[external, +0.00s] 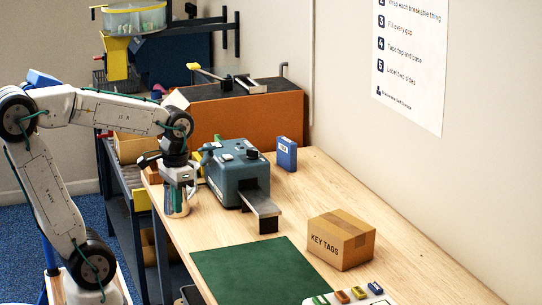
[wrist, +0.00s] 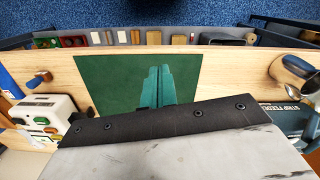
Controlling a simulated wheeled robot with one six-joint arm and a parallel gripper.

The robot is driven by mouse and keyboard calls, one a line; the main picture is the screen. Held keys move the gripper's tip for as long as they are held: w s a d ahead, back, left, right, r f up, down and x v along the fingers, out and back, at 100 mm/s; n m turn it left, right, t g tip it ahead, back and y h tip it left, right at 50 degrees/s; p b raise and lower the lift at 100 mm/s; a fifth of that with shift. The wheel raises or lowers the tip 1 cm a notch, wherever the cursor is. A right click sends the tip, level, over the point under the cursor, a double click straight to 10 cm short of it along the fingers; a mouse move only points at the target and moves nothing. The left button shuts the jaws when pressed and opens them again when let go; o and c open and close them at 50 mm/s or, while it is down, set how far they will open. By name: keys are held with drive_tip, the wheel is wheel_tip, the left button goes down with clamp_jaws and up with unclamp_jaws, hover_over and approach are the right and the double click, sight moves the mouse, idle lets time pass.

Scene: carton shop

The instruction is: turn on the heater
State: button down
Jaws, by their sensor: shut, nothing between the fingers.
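No part is clearly readable as a heater or its control. A white box with several coloured switches (external: 350,297) is cut off by the bottom edge of the external view; it also shows at the left of the wrist view (wrist: 48,112). A blue-grey strip feeder (external: 228,181) stands on the bench, partly cut off at the right in the wrist view (wrist: 283,117). My gripper (external: 180,190) points down near a metal jug, left of the feeder. Its teal fingers (wrist: 158,75) are together and empty, seen against the green mat.
The green mat (external: 250,272) lies on the wooden bench. A key tags carton (external: 342,243) stands right of it, and a blue box (external: 286,154) behind the feeder. The metal jug (wrist: 292,72) is near the bench edge. A large orange-brown box (external: 255,115) stands at the back.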

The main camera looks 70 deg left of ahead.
drive_tip(key=w+a+r+n, duration=0.1)
drive_tip(key=w+a+r, duration=0.2)
drive_tip(key=w+a, duration=0.5)
drive_tip(key=h, duration=0.2)
hover_over(229, 157)
drive_tip(key=s, duration=0.1)
drive_tip(key=w+a+r+m, duration=0.1)
drive_tip(key=a+r+m, duration=0.2)
drive_tip(key=r, duration=0.4)
drive_tip(key=shift+y, duration=0.3)
drive_tip(key=f, duration=0.4)
drive_tip(key=d+f, duration=0.1)
drive_tip(key=f, duration=0.4)
drive_tip(key=d+f, duration=0.1)
drive_tip(key=f, duration=0.4)
